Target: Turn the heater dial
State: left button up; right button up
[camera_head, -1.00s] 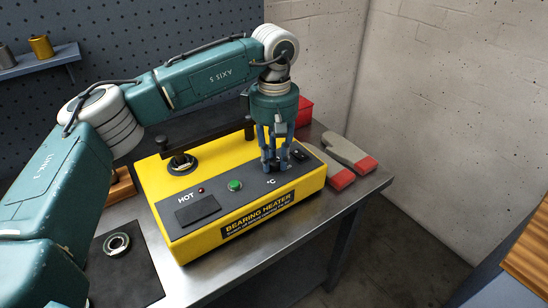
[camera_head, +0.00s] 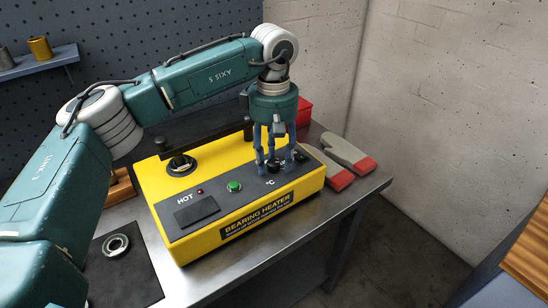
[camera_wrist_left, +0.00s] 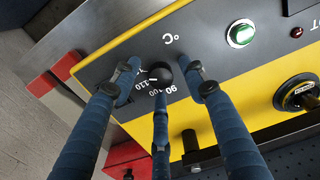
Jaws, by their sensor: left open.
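The bearing heater (camera_head: 245,222) is a yellow box with a dark top panel on the steel bench. Its small black dial (camera_head: 274,166) sits near the panel's right end, by the °C mark. In the left wrist view the dial (camera_wrist_left: 162,73) shows beside printed numbers 90, 100 and 110. My left gripper (camera_head: 275,167) points straight down over the dial. Its three blue fingers are spread around the knob, open, with gaps visible in the left wrist view (camera_wrist_left: 163,82). My right gripper is not in view.
A green button (camera_head: 234,186), a red light (camera_head: 200,190) and a black switch (camera_head: 300,155) share the panel. Gloves (camera_head: 345,155) lie at right. Another ring (camera_head: 116,244) lies on the dark mat at left.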

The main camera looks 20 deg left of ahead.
aim_at(274, 163)
pick_arm(q)
notch_tip(274, 163, up, 12)
dwell(0.4)
